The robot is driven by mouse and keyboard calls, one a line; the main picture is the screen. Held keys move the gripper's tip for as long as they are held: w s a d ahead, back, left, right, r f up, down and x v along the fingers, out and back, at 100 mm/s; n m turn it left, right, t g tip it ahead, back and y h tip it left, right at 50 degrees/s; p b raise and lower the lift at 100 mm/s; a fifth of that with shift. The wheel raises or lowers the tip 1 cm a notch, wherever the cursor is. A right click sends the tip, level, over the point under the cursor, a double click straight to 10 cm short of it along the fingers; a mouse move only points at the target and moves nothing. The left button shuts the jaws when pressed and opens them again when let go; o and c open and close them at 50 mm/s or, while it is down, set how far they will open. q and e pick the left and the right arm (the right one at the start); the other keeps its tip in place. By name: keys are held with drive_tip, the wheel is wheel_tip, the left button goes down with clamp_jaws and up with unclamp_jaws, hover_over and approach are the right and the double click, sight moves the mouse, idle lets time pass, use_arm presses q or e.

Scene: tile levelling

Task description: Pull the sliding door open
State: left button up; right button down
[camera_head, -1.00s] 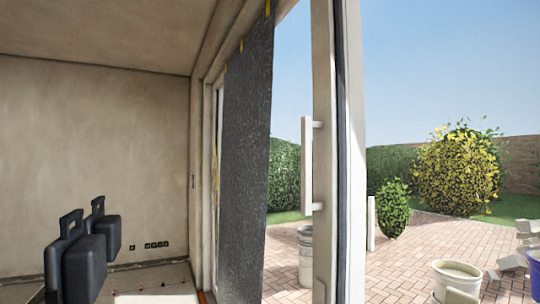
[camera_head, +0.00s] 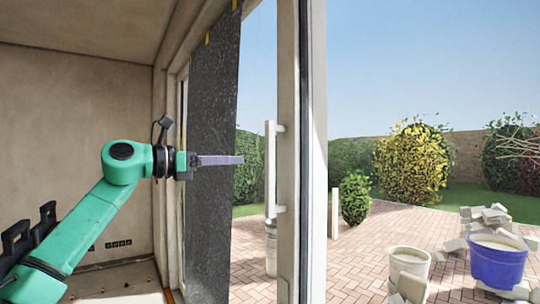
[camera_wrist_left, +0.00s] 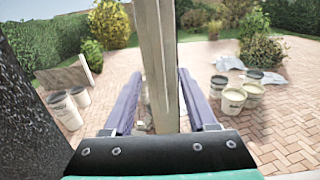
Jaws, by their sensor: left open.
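The sliding door's pale upright frame (camera_head: 289,235) stands right of the picture's middle. A white vertical bar handle (camera_head: 270,185) is fixed to it by two short mounts. My left gripper (camera_head: 242,160) comes in from the left, level with the upper part of the handle. It is open, its fingertips pointing right and ending a little left of the handle in the picture. In the left wrist view a pale upright part of the door (camera_wrist_left: 158,50) shows between the two spread fingers; I cannot tell whether it is handle or frame. My right gripper is not in view.
A dark textured sheet (camera_head: 212,130) hangs left of the handle, behind my left gripper in the picture. Black cases (camera_head: 40,222) stand at lower left. Outside on the brick paving are a blue tub (camera_head: 497,266), a pale bucket (camera_head: 408,262) and stacked blocks.

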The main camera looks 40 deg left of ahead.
sight(267, 159)
use_arm(q)
drive_tip(key=p+x, duration=0.7)
drive_tip(key=x, duration=0.5)
drive_tip(key=shift+a, duration=0.2)
drive_tip(key=shift+w+f, duration=0.15)
drive_tip(key=shift+w, duration=0.35)
drive_tip(key=shift+s, duration=0.1)
clamp_jaws()
